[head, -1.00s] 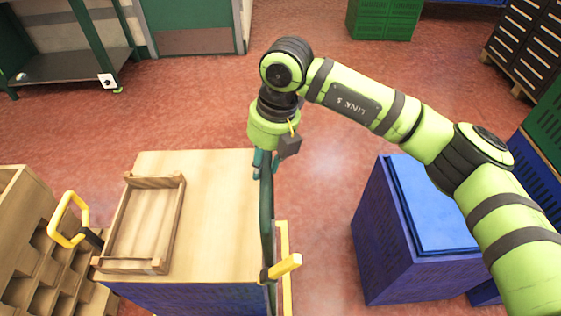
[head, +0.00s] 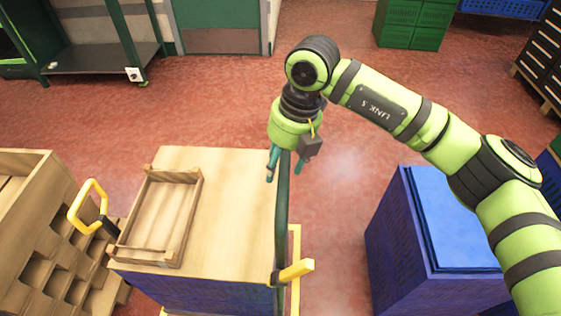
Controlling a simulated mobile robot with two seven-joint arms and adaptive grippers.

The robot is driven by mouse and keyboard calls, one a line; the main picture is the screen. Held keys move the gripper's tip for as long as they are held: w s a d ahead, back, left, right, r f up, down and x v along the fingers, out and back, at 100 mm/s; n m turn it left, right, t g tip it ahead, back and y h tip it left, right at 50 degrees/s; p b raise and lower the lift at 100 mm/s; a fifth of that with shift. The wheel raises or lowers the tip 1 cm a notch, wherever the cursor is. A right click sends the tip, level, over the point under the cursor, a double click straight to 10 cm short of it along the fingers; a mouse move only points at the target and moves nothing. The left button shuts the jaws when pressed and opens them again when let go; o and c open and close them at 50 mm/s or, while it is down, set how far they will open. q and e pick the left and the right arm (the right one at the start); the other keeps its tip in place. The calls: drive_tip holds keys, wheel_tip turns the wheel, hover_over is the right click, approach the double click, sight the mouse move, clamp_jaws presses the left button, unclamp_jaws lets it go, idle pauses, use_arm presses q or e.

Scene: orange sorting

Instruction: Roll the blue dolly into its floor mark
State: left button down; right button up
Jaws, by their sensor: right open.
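The dolly's blue load (head: 205,294) stands at lower centre under a pale wooden top (head: 235,200). Its wheels are hidden. A dark green upright bar (head: 283,215) runs along its right side, with a yellow grip (head: 297,270) near the lower end. A yellow floor line (head: 296,240), part of a floor mark, shows just right of the bar; the rest is mostly hidden under the load. My right gripper (head: 285,170) is open, fingers pointing down, one on each side of the bar's far end. I cannot tell whether they touch it. My left gripper is out of view.
A wooden tray (head: 121,250) lies on the wooden top. A yellow handle (head: 76,212) and a wooden rack (head: 40,240) stand at left. A blue bin (head: 397,250) stands at right. Red floor is clear beyond the dolly and between it and the bin.

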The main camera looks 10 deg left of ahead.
wheel_tip(320, 180, up, 11)
drive_tip(key=d, duration=0.2)
idle(0.5)
